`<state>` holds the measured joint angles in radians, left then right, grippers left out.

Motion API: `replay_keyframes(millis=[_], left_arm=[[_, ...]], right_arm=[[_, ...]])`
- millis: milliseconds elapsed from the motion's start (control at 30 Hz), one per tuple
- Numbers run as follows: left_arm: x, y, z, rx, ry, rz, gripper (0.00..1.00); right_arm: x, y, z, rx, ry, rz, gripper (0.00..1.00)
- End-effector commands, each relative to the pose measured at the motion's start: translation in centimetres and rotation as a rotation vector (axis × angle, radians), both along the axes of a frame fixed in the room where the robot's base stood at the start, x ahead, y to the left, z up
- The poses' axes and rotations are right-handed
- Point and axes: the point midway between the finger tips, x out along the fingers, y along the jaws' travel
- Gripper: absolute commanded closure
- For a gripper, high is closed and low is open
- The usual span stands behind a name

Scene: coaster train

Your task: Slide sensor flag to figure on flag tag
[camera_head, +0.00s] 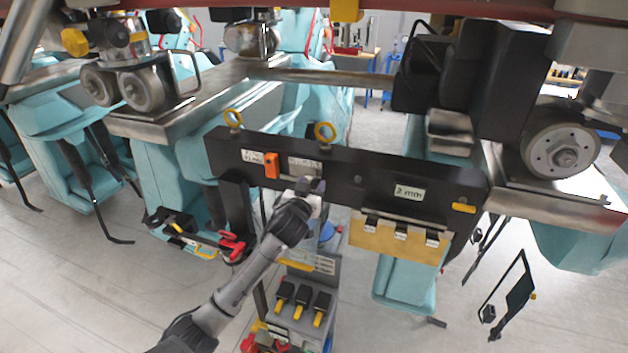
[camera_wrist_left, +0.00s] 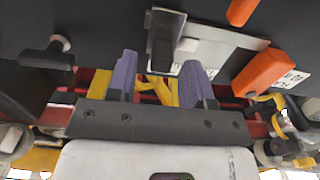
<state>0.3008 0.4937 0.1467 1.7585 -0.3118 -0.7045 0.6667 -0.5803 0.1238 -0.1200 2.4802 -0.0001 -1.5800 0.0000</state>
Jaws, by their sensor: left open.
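A bright metal plate with a dark upright tab, which looks like the sensor flag (camera_wrist_left: 163,48), sits on the face of a black beam (camera_head: 340,168). A pale scale strip (camera_head: 304,165) is beside it. A small white tag (camera_head: 252,156), probably the flag tag, is left of an orange block (camera_head: 271,165); the tag also shows in the wrist view (camera_wrist_left: 295,80), its figure too small to read surely. My left gripper (camera_head: 311,185) is at the beam face below the scale. In the wrist view its two fingers (camera_wrist_left: 158,85) are apart, with the tab just beyond the gap; contact cannot be told.
A "2 mm" label (camera_head: 409,193) and a hinged tan plate (camera_head: 398,237) are farther right on the beam. Two yellow eyebolts (camera_head: 324,132) stand on its top edge. A tool cart (camera_head: 302,300) stands below. Teal seats and wheel sets flank the beam.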

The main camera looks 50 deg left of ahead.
Motion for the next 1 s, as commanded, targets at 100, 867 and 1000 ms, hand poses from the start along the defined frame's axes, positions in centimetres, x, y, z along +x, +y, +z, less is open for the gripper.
replay_keyframes(millis=[100,867,1000], left_arm=[[0.9,0.5,0.1,0.000,0.001,0.000,0.53],[1.7,1.0,0.0,0.000,0.001,0.000,0.75],[1.7,1.0,0.0,0.000,0.001,0.000,0.89]], right_arm=[[0.0,0.1,0.3,0.004,0.001,-0.002,0.57],[0.0,0.1,0.4,0.004,0.001,-0.003,0.57],[0.0,0.0,0.4,0.000,0.000,0.000,0.57]])
